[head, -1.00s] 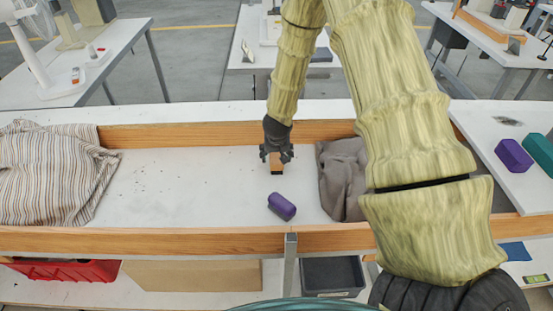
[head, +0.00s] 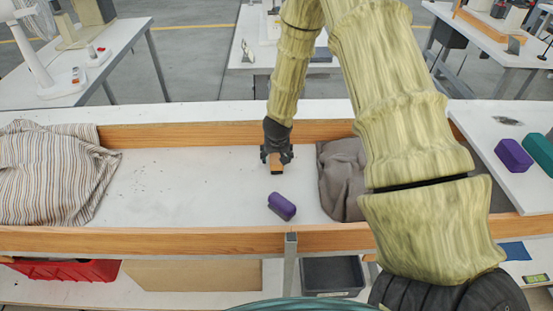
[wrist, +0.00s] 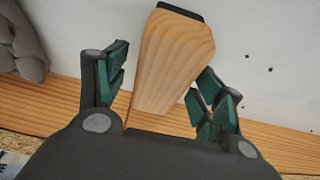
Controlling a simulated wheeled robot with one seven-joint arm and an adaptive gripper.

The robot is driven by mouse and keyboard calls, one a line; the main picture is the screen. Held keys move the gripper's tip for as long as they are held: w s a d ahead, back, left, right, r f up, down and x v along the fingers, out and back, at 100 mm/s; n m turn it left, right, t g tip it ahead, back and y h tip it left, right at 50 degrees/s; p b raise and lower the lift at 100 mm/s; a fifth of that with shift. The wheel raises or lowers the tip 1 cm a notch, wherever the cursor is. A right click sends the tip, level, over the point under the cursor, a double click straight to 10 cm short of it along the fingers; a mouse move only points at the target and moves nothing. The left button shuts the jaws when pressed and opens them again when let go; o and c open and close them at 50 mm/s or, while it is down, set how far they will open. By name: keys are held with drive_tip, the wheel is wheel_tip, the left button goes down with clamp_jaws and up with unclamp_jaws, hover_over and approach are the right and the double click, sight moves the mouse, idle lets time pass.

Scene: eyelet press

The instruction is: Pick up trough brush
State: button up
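The trough brush shows as a light wooden block (wrist: 172,62) with a dark strip at its far end in the wrist view. In the head view the brush (head: 277,164) shows small and wooden at my gripper, over the white trough floor. My gripper (head: 277,157) points down near the trough's back wall. In the wrist view my gripper (wrist: 160,92) has one green-padded finger on each side of the wood. A narrow gap shows between the left finger and the wood. The right finger overlaps or lies close to the wood's edge.
A purple block (head: 281,206) lies in the trough in front of my gripper. A grey cloth (head: 341,178) lies close to the right, a striped cloth (head: 50,175) at the left. Wooden walls (head: 190,240) edge the trough. The floor left of my gripper is clear.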

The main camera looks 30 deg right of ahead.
drive_tip(key=c, duration=1)
drive_tip(key=shift+r, duration=0.15)
drive_tip(key=shift+c, duration=0.2)
wheel_tip(320, 180, up, 10)
drive_tip(key=shift+r, duration=0.15)
